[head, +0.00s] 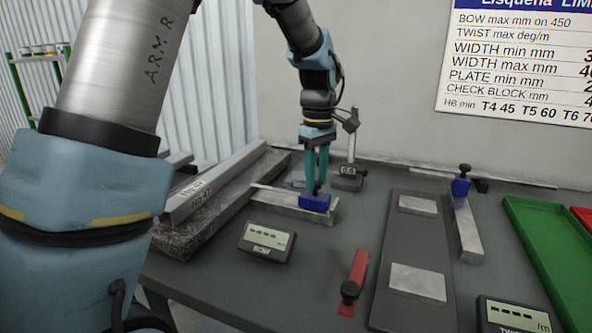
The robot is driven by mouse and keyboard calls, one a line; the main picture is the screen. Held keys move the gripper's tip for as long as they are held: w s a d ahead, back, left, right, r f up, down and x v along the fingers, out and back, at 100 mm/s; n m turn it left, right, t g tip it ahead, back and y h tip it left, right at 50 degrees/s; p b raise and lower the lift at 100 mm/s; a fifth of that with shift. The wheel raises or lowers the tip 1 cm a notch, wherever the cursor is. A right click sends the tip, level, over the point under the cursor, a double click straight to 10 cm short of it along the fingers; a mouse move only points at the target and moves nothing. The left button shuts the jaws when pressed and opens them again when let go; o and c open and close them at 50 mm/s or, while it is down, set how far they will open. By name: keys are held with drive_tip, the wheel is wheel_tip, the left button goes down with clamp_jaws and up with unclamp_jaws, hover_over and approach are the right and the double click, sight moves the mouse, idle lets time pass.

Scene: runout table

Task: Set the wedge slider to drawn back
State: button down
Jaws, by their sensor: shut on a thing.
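My gripper (317,183) points down with its teal fingers shut on the small dark knob on top of a blue slider block (314,203). The block sits at the right part of a flat metal bar (280,200) on the table. A red strip (359,268) with a black knob lies in front, to the right of the gripper and apart from it. Another blue block (461,188) with a black knob sits on a metal bar at the right. I cannot tell from labels which of these is the wedge slider. The fingers hide part of the held knob.
Long metal profiles (215,185) lie at the left. A display box (267,241) stands in front of the bar, and a small gauge on a post (348,175) stands close behind my gripper. A dark plate (405,250) and a green tray (545,250) lie to the right.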

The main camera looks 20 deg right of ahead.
drive_tip(key=shift+s+d, duration=0.35)
drive_tip(key=shift+d, duration=0.05)
drive_tip(key=c, duration=0.5)
unclamp_jaws()
drive_tip(key=shift+r, duration=0.1)
wheel_tip(320, 180, up, 11)
drive_tip(key=shift+f+b, duration=0.15)
drive_tip(key=shift+b, duration=0.6)
